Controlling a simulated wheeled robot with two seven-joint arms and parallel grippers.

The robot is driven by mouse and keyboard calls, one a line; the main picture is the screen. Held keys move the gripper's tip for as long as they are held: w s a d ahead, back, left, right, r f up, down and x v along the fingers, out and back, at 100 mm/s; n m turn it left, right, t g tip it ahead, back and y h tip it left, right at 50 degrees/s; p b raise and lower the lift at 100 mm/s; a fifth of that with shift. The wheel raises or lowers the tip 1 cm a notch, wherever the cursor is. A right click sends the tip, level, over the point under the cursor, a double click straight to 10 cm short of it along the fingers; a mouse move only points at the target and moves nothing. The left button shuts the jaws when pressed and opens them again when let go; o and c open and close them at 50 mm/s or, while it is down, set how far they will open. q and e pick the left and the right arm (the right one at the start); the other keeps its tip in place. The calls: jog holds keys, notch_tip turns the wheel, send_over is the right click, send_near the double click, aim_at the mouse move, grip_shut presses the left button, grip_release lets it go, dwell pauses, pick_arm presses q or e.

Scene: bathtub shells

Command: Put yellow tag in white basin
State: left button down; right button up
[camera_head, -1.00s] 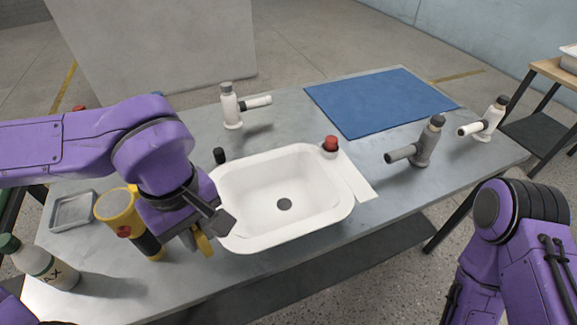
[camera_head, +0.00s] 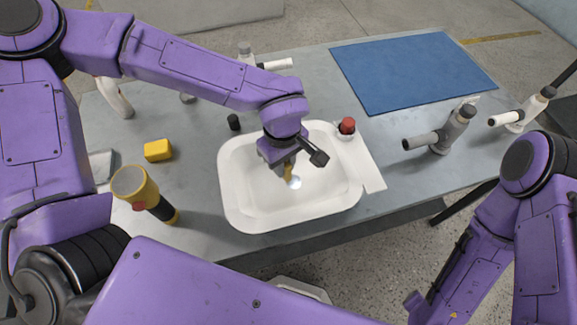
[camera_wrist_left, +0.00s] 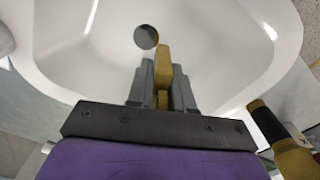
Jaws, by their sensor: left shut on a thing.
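The white basin (camera_head: 240,205) sits on the grey table in the head view, and its bowl and dark drain fill much of the left wrist view (camera_wrist_left: 90,75). My left gripper (camera_head: 289,170) is over the inside of the basin, pointing down. It is shut on the yellow tag (camera_wrist_left: 163,65), which shows between its fingers in the left wrist view and as a small yellow piece (camera_head: 288,173) in the head view. I cannot tell whether the tag touches the basin floor. My right arm shows at the right, but its gripper is out of view.
A yellow-and-black flashlight (camera_head: 140,190) and a yellow block (camera_head: 158,150) are left of the basin. A small black cap (camera_head: 234,122) stands by its rim and a red-capped item (camera_head: 347,126) at its back right. A blue mat (camera_head: 410,72) and grey fitting (camera_head: 445,132) are farther right.

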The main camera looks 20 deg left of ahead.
aim_at(288, 174)
pick_arm(q)
jog(key=f, duration=0.2)
jog(key=d+f, duration=0.1)
jog(key=f, duration=0.1)
jog(key=shift+w+p, duration=0.2)
jog(key=shift+p, duration=0.15)
jog(key=shift+w+f, duration=0.2)
jog(key=shift+f, duration=0.15)
jog(key=shift+s+a, duration=0.15)
jog(key=shift+s, duration=0.1)
jog(key=shift+f, duration=0.1)
jog(key=c, duration=1)
grip_release()
jog(key=shift+w, duration=0.1)
notch_tip(288, 174, up, 12)
jog(key=shift+r+b, duration=0.2)
jog(key=shift+b, duration=0.1)
